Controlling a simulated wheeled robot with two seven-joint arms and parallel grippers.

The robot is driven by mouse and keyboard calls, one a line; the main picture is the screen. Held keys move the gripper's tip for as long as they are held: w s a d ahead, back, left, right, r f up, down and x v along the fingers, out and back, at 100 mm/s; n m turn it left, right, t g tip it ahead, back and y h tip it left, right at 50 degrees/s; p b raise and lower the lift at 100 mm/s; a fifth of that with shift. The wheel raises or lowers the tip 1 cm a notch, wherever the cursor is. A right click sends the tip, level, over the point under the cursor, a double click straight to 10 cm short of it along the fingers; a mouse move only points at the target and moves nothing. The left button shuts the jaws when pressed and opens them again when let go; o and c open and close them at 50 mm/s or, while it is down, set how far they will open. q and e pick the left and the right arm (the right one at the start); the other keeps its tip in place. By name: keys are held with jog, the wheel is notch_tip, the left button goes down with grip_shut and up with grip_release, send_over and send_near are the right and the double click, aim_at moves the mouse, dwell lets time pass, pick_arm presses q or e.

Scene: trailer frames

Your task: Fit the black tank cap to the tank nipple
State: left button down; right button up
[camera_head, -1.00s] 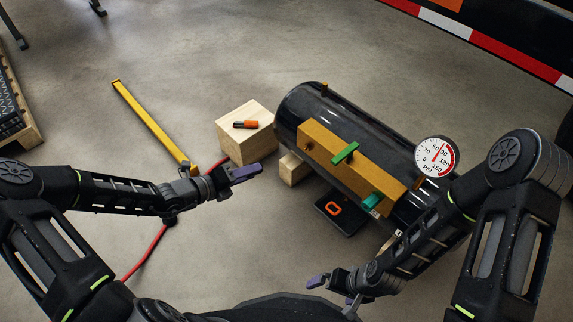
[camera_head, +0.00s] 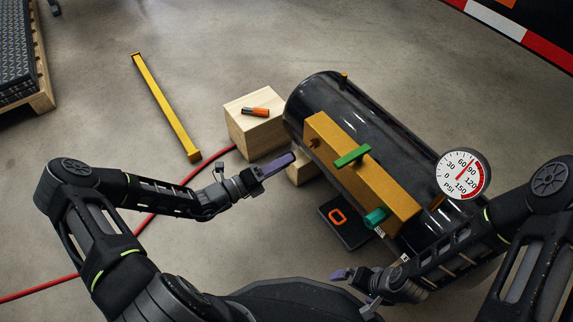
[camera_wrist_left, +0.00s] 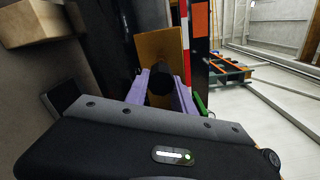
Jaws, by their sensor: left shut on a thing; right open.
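My left gripper (camera_head: 290,158) points right at the left end of the brass-coloured block (camera_head: 392,200) on the black tank (camera_head: 405,150). Its purple fingers (camera_wrist_left: 161,88) are shut on a dark round piece, likely the black cap (camera_wrist_left: 160,80), in the left wrist view. I cannot make out the cap in the head view. A small brass stub, likely the nipple (camera_head: 314,144), sits near the block's left end, just beyond the left fingertips and apart from them. My right gripper (camera_head: 352,281) is open, low in front of the tank.
A wooden block (camera_head: 262,133) bearing an orange-and-black piece (camera_head: 255,111) stands left of the tank. The brass-coloured block has a green handle (camera_head: 352,156) and teal knob (camera_head: 376,217). A pressure gauge (camera_head: 463,174) is at right. A red hose (camera_head: 140,230) and yellow bar (camera_head: 165,107) lie left.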

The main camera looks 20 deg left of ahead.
dwell(0.3)
pick_arm(q)
jog(key=shift+b+x, duration=0.85)
jog(key=shift+x, duration=1)
jog(key=shift+b+x, duration=0.35)
jog(key=shift+x, duration=0.7)
jog(key=shift+r+p, duration=0.15)
jog(key=shift+p, duration=0.9)
jog(key=shift+w+d, duration=0.3)
jog(key=shift+w, duration=0.15)
dwell(0.5)
jog(key=c, duration=1)
grip_release()
